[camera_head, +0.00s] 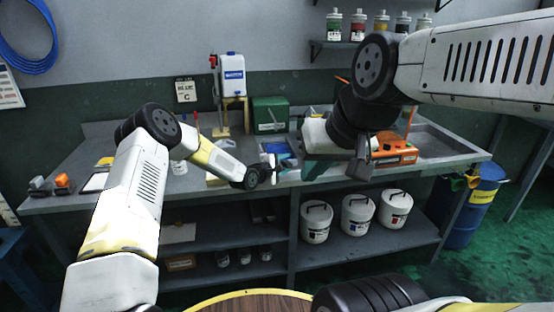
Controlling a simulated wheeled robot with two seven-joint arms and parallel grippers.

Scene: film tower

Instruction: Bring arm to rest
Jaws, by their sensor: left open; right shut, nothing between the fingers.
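My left arm comes in from the left and bends over the workbench. Its gripper (266,172) is small in view at the front of the bench, near a blue tray (277,148); it is open and I see nothing held in it. My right arm comes in from the upper right and folds down at a black joint. Its dark gripper (366,160) hangs in front of the bench, before an orange device (398,153), shut and empty. The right arm hides part of the bench behind it.
The grey workbench (60,204) spans the room. White buckets (357,216) sit on the lower shelf. A blue barrel (470,207) stands at the right. Bottles line a wall shelf (340,44).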

